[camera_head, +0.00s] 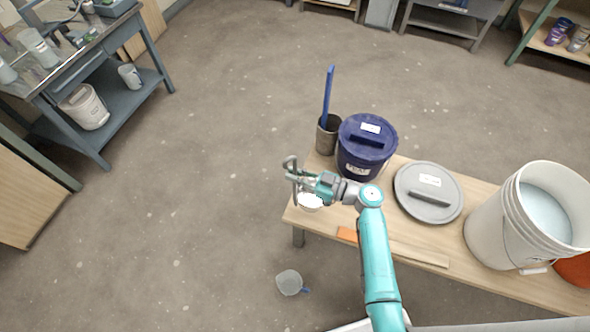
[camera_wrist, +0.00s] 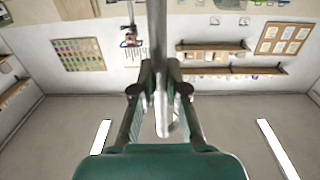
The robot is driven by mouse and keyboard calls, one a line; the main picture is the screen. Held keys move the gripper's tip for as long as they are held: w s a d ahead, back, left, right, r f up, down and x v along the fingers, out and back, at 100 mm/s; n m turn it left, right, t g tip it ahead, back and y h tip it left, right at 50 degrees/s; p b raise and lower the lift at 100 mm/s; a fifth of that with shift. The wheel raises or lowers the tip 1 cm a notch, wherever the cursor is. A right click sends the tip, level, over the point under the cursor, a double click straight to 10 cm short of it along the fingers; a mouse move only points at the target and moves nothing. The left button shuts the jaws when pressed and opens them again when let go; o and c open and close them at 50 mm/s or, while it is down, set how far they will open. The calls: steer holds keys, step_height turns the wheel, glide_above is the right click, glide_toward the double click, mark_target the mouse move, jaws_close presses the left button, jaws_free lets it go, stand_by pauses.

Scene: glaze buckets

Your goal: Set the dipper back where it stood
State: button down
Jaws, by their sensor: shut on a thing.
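My gripper (camera_head: 302,181) is shut on a grey metal rod, which looks like the handle of the dipper (camera_head: 293,165). It is over the left end of the wooden bench (camera_head: 405,250). In the wrist view, the dipper's grey rod (camera_wrist: 157,45) runs upright between the fingers (camera_wrist: 160,100).
A lidded dark blue bucket (camera_head: 360,165), a grey lid (camera_head: 428,204) and a large white bucket (camera_head: 488,232) of pale glaze stand on the bench. A grey cup with a blue handle (camera_head: 289,283) is on the floor.

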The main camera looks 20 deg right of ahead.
steer(key=shift+f, duration=2.6)
steer(key=shift+c, duration=1.6)
jaws_free()
steer(key=shift+d, duration=0.1)
steer(key=shift+s+d, duration=0.15)
steer(key=shift+s, duration=0.05)
steer(key=v, duration=1.4)
steer(key=shift+s+d+f, duration=0.1)
steer(key=shift+d, duration=0.1)
stand_by(0.4)
